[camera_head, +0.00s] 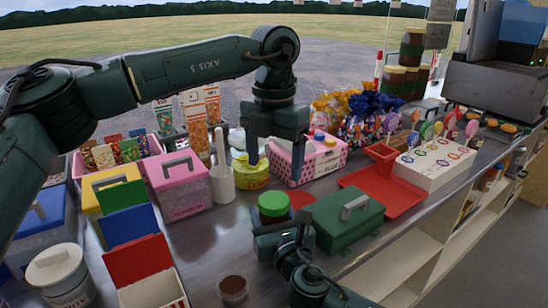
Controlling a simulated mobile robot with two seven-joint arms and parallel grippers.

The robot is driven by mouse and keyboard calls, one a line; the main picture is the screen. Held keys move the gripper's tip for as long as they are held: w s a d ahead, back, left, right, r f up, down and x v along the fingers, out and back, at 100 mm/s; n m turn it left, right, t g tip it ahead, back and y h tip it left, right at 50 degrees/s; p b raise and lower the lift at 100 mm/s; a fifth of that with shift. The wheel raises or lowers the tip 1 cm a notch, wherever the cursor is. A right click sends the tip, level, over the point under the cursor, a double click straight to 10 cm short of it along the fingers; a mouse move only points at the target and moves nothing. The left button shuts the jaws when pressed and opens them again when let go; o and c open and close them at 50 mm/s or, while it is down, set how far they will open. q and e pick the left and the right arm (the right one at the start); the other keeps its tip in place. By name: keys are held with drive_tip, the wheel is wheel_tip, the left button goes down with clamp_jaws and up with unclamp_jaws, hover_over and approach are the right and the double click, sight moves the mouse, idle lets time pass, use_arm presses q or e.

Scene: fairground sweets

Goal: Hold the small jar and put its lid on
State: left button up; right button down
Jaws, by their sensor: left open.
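A small round jar with yellow contents and a pale label (250,172) stands on the metal counter, just left of and below my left gripper (275,170). My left gripper points down from above, its two fingers spread with nothing between them. A round green-topped piece (273,204), which looks like a lid or a lidded jar, is right at the front of my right gripper (272,228). My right gripper comes in low from the bottom, and its fingers are mostly hidden, so I cannot tell whether they grip this piece.
A white mortar with a pestle (222,185) and a pink cash box (178,186) stand left of the jar. A pink dotted box (322,160) is close to the right. A green cash box (347,220) crowds my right gripper. A brown cup (233,288) stands in front.

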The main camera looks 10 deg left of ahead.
sight(274, 199)
use_arm(q)
drive_tip(key=shift+f, duration=0.1)
drive_tip(key=shift+f, duration=3.95)
drive_tip(key=c, duration=1)
drive_tip(key=o, duration=1.1)
wheel_tip(274, 199, up, 12)
